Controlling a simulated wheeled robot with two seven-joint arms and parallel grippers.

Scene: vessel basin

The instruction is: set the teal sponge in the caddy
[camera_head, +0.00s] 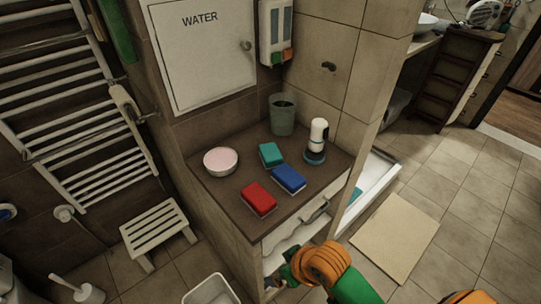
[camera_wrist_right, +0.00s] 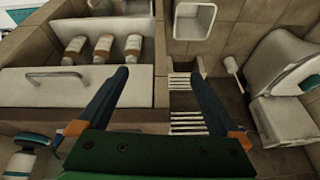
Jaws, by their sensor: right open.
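The teal sponge (camera_head: 270,154) lies flat on the brown counter top (camera_head: 236,191), between a pinkish-white bowl and a blue sponge. A grey-green open container (camera_head: 282,114) stands behind it near the wall corner; I cannot tell whether this is the caddy. My right gripper (camera_head: 291,268) is low in front of the cabinet, below and away from the sponge. In the right wrist view the right gripper (camera_wrist_right: 160,73) has its fingers wide apart, with nothing between them. The teal sponge is not visible there. My left gripper is not in view.
A red sponge (camera_head: 258,198), blue sponge (camera_head: 289,178), bowl (camera_head: 221,161) and white-topped dispenser (camera_head: 317,138) share the counter. A drawer handle (camera_head: 315,212) juts from its front. A white bin (camera_head: 210,290) and slatted stool (camera_head: 156,228) stand on the floor.

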